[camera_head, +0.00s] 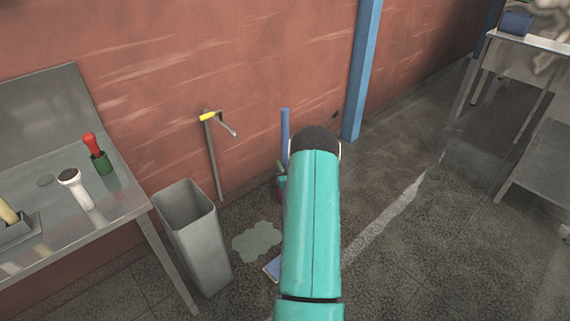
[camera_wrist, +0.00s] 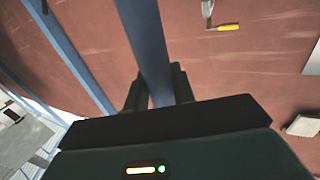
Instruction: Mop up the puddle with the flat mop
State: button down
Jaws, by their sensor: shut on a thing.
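The puddle (camera_head: 257,241) is a pale grey-green patch on the dark floor, right of the grey bin. The flat mop has a blue handle (camera_head: 285,128) that rises upright behind my arm, and a flat blue-and-white head (camera_head: 272,268) low beside the puddle's lower right edge. My arm hides part of the head and handle. I cannot tell whether the head touches the floor. My gripper (camera_head: 282,179) is mostly hidden by my arm. In the wrist view my gripper (camera_wrist: 160,88) is shut on the blue handle (camera_wrist: 146,40).
A tall grey bin (camera_head: 193,235) stands just left of the puddle. A metal table (camera_head: 110,195) with tools is at the left. A blue post (camera_head: 362,75) is behind. Open floor lies to the right.

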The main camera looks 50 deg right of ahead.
notch_tip(320, 180, down, 7)
jog(key=shift+r, duration=0.2)
dwell(1.6)
jog(key=shift+w, duration=0.15)
